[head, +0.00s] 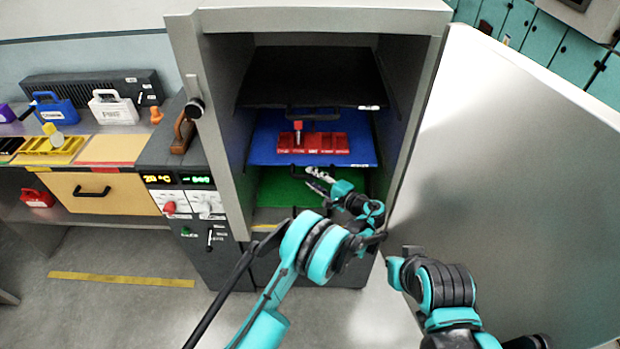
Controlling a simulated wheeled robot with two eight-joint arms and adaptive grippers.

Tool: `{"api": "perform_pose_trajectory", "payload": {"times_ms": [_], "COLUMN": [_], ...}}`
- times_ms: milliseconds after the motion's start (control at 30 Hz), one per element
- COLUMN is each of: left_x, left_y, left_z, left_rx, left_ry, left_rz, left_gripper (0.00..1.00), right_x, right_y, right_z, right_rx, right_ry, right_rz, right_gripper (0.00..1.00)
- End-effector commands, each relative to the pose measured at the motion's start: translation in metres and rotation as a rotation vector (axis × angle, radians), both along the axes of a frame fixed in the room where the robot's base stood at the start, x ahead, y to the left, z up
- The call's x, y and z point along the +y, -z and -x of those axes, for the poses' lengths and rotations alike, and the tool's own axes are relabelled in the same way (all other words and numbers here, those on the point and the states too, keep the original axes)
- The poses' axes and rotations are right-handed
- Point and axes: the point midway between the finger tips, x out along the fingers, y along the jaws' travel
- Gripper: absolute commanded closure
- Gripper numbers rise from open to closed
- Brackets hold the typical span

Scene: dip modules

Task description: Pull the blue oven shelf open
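The blue oven shelf (263,149) is the middle shelf inside the open oven, under a black shelf and above a green one. A red block with slots (325,145) and a small red-topped piece (298,130) are on it. A dark handle (296,171) shows below its front edge, partly hidden by my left gripper. My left gripper (312,180) is at the shelf front, just right of the visible handle part, fingers apart. I cannot tell if it touches the handle. My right arm is at the lower right; its fingers do not show.
The black shelf (310,80) is above and the green shelf (285,188) below. The oven door (520,180) stands wide open on the right. A counter with a control panel (185,190), blue and white cases and a yellow rack (60,146) is on the left.

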Motion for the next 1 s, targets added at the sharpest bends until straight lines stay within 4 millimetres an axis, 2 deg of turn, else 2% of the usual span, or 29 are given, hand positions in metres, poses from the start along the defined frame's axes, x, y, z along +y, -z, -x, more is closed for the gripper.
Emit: {"api": "perform_pose_trajectory", "payload": {"times_ms": [200, 467, 600, 1000], "left_x": [0.0134, 0.0139, 0.0138, 0.0137], "left_y": [0.0029, 0.0024, 0.0023, 0.0032], "left_z": [-0.0129, -0.0138, -0.0137, -0.0136], "left_rx": [0.001, 0.001, 0.001, 0.001], "left_ry": [0.0, 0.001, 0.001, 0.001], "left_rz": [0.001, 0.001, 0.001, 0.001], "left_gripper": [0.64, 0.64, 1.0, 1.0], "right_x": [0.0, 0.0, 0.0, 0.0], "right_y": [0.0041, 0.0038, 0.0038, 0.0054], "right_z": [0.0, 0.0, 0.0, 0.0], "right_rx": [0.0, 0.0, 0.0, 0.0], "right_ry": [0.0, 0.0, 0.0, 0.0], "right_rz": [0.0, 0.0, 0.0, 0.0], "right_gripper": [1.0, 1.0, 1.0, 1.0]}}
